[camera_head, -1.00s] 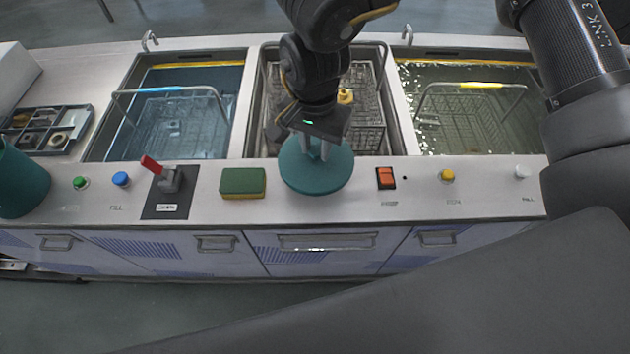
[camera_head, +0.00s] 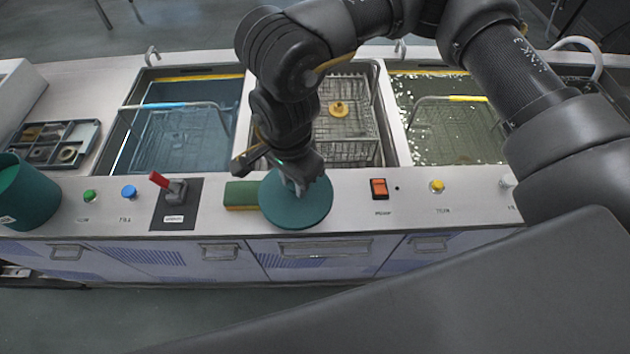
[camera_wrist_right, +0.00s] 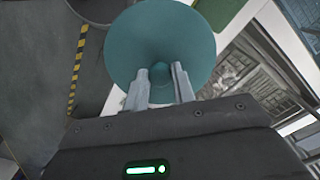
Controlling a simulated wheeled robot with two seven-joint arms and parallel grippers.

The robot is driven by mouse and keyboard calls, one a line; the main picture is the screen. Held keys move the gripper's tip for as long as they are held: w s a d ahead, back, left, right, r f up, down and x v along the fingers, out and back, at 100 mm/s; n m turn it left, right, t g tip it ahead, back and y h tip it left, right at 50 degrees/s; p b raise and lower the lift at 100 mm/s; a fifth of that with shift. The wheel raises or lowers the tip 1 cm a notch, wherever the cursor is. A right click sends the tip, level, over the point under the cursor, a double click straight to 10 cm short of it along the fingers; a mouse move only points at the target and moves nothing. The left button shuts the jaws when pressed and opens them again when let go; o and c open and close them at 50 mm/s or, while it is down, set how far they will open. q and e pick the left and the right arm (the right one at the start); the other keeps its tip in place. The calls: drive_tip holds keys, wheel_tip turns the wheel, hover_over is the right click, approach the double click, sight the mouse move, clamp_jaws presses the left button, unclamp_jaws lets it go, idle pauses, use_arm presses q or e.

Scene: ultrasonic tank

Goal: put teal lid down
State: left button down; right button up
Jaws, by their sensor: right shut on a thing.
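The teal lid (camera_head: 310,207) is a round disc over the front ledge of the tank unit, in front of the middle basin. It covers part of the green and yellow sponge (camera_head: 240,195). My right gripper (camera_head: 297,188) is above the lid, shut on its centre knob. In the right wrist view the two fingers (camera_wrist_right: 160,88) close around the knob, with the lid (camera_wrist_right: 190,40) spread out beyond them. Whether the lid touches the ledge or hangs just above it I cannot tell. My left gripper is not in view.
A teal pot (camera_head: 28,195) stands at the far left of the ledge. A red-handled lever (camera_head: 165,183) is left of the sponge, an orange switch (camera_head: 379,188) right of the lid. Behind are water basins and a middle basin with a wire basket (camera_head: 345,140).

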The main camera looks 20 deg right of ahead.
sight(314, 189)
drive_tip(key=d+f, duration=0.1)
drive_tip(key=f, duration=0.1)
drive_tip(key=w+d+f, duration=0.1)
drive_tip(key=d+f, duration=0.1)
drive_tip(key=w+d+f+p, duration=0.1)
drive_tip(key=shift+w+d+f, duration=0.2)
drive_tip(key=shift+w+f, duration=0.05)
drive_tip(key=shift+f, duration=0.15)
drive_tip(key=shift+d+f+p, duration=0.2)
drive_tip(key=shift+f+p, duration=0.1)
drive_tip(key=shift+p, duration=0.05)
wheel_tip(314, 189, down, 3)
drive_tip(key=shift+w+r+p, duration=0.1)
drive_tip(key=shift+r+p, duration=0.05)
drive_tip(key=shift+p, duration=0.45)
drive_tip(key=shift+f+b, duration=0.3)
drive_tip(key=shift+b, duration=0.05)
drive_tip(key=o, duration=1)
drive_tip(key=shift+r, duration=0.1)
